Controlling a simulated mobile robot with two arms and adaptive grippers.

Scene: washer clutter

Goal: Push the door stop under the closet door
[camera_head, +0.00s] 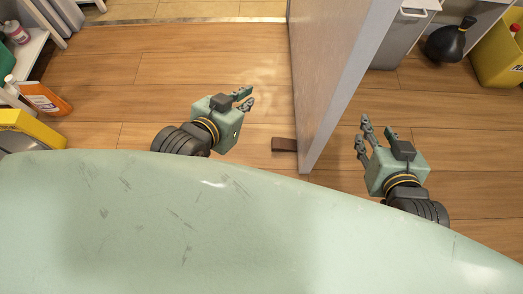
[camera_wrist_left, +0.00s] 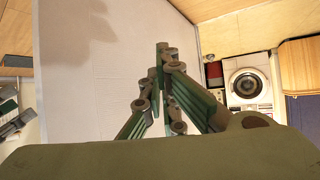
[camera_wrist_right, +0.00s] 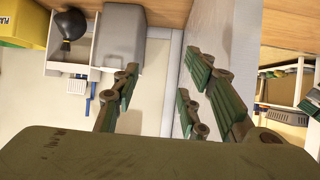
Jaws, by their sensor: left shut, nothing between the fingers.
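The door stop (camera_head: 284,144), a small dark brown block, lies on the floor at the left face of the closet door (camera_head: 342,70), by its near end. It seems to touch the door's bottom edge; whether any of it is under the door I cannot tell. My left gripper (camera_head: 243,98) is shut and empty, left of the door and farther off than the stop, apart from it. My right gripper (camera_head: 365,133) is open and empty, right of the door. The pale door panel fills much of the left wrist view (camera_wrist_left: 95,90). Neither wrist view shows the stop.
An orange bottle (camera_head: 45,98) and a yellow container (camera_head: 30,127) stand at the left. A grey bin (camera_head: 402,35), a black rounded object (camera_head: 450,42) and a yellow box (camera_head: 499,52) are at the back right. The wooden floor around the stop is clear.

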